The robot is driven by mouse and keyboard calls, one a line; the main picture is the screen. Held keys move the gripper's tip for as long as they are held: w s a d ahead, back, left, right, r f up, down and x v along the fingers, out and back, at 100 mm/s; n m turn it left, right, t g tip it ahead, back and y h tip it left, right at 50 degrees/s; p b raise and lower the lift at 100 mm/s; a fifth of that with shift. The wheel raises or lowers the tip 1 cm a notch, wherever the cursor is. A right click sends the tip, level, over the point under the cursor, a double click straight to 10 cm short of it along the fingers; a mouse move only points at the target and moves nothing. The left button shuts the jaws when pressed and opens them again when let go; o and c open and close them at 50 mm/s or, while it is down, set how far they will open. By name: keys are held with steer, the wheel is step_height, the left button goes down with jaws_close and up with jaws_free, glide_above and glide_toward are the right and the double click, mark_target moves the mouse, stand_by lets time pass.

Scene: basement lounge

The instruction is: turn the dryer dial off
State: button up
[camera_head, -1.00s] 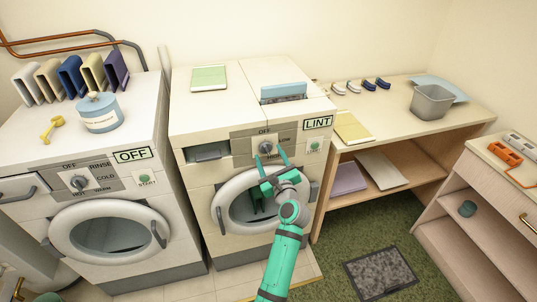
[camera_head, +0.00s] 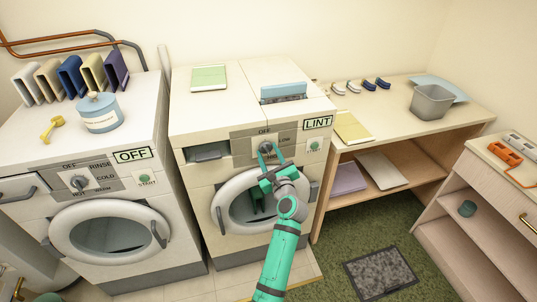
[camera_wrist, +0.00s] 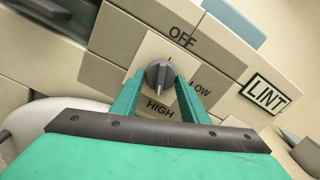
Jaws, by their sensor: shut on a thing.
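The dryer dial (camera_wrist: 159,75) is a dark grey knob on a light plate marked OFF, LOW and HIGH in the wrist view. In the head view the dial (camera_head: 265,147) shows just beyond my fingertips, on the front panel of the dryer (camera_head: 195,122) with the LINT label. My gripper (camera_wrist: 158,82) has its two green fingers on either side of the dial and is shut on it. My gripper also shows in the head view (camera_head: 269,155). The dial's ridge stands near upright in the wrist view, where the panel looks tilted. The exact setting is hard to tell.
A START button (camera_head: 314,146) sits right of the dial. The round dryer door (camera_head: 226,197) is below my gripper. A washer (camera_head: 115,190) with its own dial (camera_head: 78,183) stands to the left. A wooden table (camera_head: 400,118) stands to the right.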

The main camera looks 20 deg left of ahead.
steer(key=n, duration=0.4)
steer(key=shift+d, duration=0.1)
steer(key=n, duration=0.4)
steer(key=shift+n, duration=0.3)
steer(key=n, duration=0.4)
steer(key=shift+w+d+r+n, duration=0.1)
steer(key=shift+r+n, duration=0.1)
steer(key=shift+n, duration=0.1)
steer(key=n, duration=0.3)
steer(key=shift+n, duration=0.3)
steer(key=n, duration=0.3)
steer(key=shift+r+n, duration=0.15)
steer(key=shift+n, duration=0.25)
steer(key=n, duration=1)
steer(key=shift+s+a+r+n, duration=0.1)
steer(key=shift+s+a+n, duration=0.1)
steer(key=shift+a+n, duration=0.15)
steer(key=shift+n, duration=0.25)
